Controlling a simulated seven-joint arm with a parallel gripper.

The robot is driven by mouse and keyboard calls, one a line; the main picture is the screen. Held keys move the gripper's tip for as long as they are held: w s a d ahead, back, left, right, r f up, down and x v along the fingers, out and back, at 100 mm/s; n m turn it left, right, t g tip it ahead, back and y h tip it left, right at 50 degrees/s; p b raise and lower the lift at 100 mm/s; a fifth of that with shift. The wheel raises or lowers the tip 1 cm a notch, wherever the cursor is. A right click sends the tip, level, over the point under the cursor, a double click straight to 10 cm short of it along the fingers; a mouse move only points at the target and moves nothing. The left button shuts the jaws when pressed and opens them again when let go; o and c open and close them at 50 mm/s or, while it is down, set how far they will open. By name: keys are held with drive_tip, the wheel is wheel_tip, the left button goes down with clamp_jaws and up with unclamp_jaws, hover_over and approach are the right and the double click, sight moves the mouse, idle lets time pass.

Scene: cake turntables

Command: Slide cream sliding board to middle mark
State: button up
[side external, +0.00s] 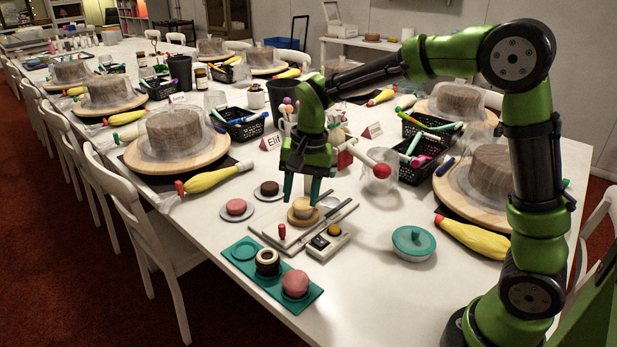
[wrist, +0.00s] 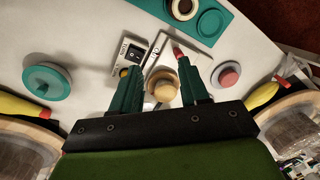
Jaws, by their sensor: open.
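The cream board (side external: 272,230) lies flat on the white table, with a long slot or rail along it and a red peg (side external: 282,232) standing at its near end. A round wooden disc with a cream-coloured round piece (side external: 303,208) on it sits toward the far end. My gripper (side external: 301,192) is open, pointing down just above this piece. In the wrist view the cream piece (wrist: 163,86) shows between the two green fingers, with no clear contact. The red peg (wrist: 178,52) is beyond the right fingertip. I cannot make out a middle mark.
A small box with a yellow button (side external: 334,231) stands beside the board. A teal tray (side external: 245,266) with round pieces lies in front. A teal-lidded dish (side external: 414,241) is to the right. Pink (side external: 236,207) and dark (side external: 269,189) round pieces sit on saucers to the left.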

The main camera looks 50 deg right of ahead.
sight(282, 225)
drive_tip(key=w+f+m+g+h, duration=0.1)
drive_tip(key=w+f+m, duration=0.1)
drive_tip(key=w+m, duration=0.4)
drive_tip(key=shift+w+f+m, duration=0.35)
drive_tip(key=shift+m, duration=0.55)
wheel_tip(282, 225, down, 9)
drive_tip(key=shift+d+f, duration=0.1)
drive_tip(key=shift+c, duration=0.2)
clamp_jaws()
drive_tip(key=shift+d, duration=0.1)
drive_tip(key=shift+d+r, duration=0.2)
drive_tip(key=shift+d, duration=5.8)
